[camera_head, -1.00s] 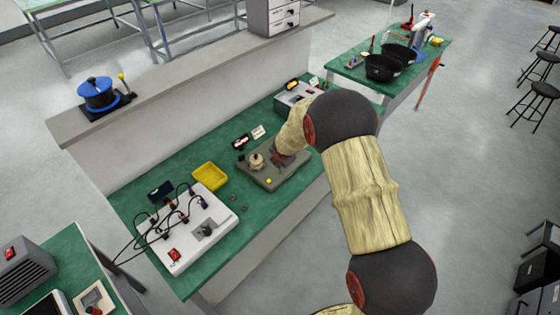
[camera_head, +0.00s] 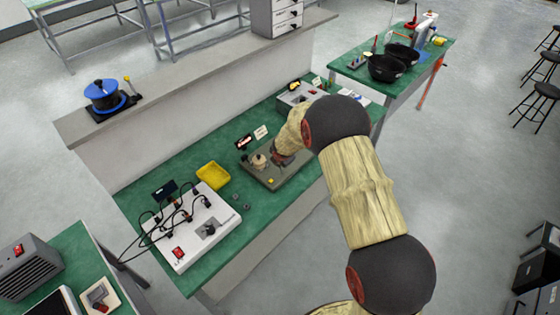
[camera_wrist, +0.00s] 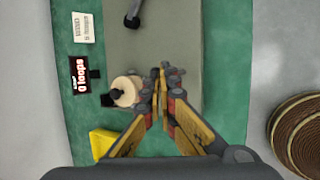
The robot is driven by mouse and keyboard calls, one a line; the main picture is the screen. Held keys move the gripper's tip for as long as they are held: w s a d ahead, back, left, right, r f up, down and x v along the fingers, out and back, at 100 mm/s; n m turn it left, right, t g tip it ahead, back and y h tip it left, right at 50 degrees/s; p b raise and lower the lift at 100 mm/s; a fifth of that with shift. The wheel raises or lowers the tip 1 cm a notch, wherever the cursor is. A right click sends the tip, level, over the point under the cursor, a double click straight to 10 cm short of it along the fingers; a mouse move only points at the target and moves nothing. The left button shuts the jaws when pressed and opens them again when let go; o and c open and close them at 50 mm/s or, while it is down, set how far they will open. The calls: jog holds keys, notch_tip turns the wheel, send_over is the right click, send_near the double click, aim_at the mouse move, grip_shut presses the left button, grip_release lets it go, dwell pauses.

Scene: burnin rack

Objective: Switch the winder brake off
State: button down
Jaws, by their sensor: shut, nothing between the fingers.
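The winder has a flat grey-green base plate (camera_head: 294,177) on the green bench. A cream spool with a dark knob (camera_head: 259,161) stands on its left part; it also shows in the wrist view (camera_wrist: 124,92). A black display reading "0 loops" (camera_wrist: 80,80) and a white card (camera_wrist: 84,27) stand beside the plate. A dark grey lever-like part (camera_wrist: 133,14) lies at the top of the wrist view; I cannot tell if it is the brake. My gripper (camera_wrist: 160,72) is shut and empty over the plate, just right of the spool. My arm hides part of the winder in the head view.
A yellow tray (camera_head: 213,176) and a white box with cables and a red switch (camera_head: 231,220) stand left of the winder. A grey box (camera_head: 290,101) stands behind it. Bare bench shows along the front edge.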

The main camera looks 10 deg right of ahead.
jog(key=shift+r, duration=0.1)
jog(key=shift+r+p, duration=0.75)
jog(key=shift+p, duration=0.1)
jog(key=p+v, duration=0.4)
jog(key=v, duration=1)
jog(key=shift+w+a+r, duration=0.2)
jog(key=shift+w+a, duration=0.05)
jog(key=shift+w, duration=0.15)
